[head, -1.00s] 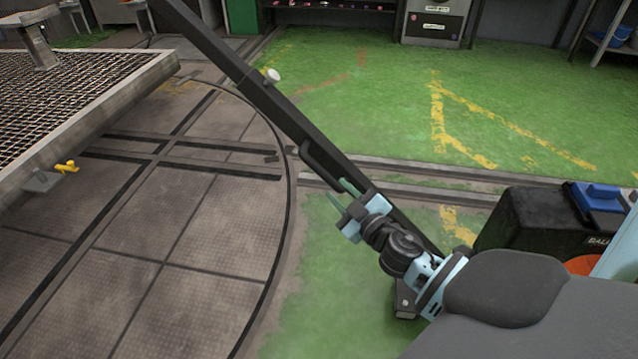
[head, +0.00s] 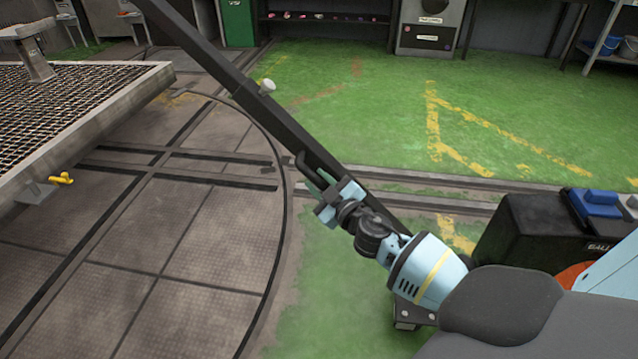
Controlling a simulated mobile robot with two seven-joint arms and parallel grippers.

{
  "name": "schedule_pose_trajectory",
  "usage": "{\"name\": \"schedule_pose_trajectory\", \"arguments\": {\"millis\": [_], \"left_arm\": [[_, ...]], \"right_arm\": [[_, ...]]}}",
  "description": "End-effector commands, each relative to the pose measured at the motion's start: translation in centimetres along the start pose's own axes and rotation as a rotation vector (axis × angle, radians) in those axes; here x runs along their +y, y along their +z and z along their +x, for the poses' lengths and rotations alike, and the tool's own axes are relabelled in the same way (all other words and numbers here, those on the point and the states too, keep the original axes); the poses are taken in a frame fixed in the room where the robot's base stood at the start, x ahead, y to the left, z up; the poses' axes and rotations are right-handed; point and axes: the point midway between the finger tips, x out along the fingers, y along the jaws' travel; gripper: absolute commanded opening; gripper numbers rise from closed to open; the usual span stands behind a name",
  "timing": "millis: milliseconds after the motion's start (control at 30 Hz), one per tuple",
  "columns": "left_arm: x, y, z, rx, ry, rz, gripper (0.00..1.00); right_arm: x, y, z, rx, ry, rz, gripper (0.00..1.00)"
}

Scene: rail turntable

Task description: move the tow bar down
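The tow bar (head: 228,82) is a long dark bar, tilted, running from the top left down to the lower right in the head view. A white knob (head: 268,86) sits on its upper part and a dark loop handle (head: 306,165) on its lower part. My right gripper (head: 319,182) is at the lower end of this handle, its greenish fingers apart, one on each side as far as I can see. Whether they touch the handle cannot be told. My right arm hides part of the lower bar. My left gripper is out of view.
A mesh-topped platform (head: 120,112) with a yellow catch (head: 61,179) stands at the left over the round turntable floor (head: 190,235). A black case (head: 520,232) with a blue part stands at the right. The green floor (head: 370,125) behind is clear.

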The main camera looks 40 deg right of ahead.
Motion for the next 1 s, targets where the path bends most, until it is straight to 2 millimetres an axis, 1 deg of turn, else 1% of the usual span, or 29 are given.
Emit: {"name": "schedule_pose_trajectory", "arguments": {"millis": [300,500,533,833,1000], "left_arm": [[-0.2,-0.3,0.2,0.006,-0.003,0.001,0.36],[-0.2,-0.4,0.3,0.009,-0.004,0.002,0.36],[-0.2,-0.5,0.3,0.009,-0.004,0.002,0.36],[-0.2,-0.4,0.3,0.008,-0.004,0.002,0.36],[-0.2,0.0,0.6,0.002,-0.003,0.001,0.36]], "right_arm": [[0.0,0.0,0.2,0.001,0.000,-0.001,0.29],[0.0,0.0,0.2,0.000,0.000,0.000,0.03],[0.0,0.0,0.2,0.000,0.000,0.000,0.00],[-0.1,0.1,0.2,-0.002,-0.001,-0.002,0.00],[-1.0,1.0,0.4,-0.017,-0.012,-0.020,0.00]]}}
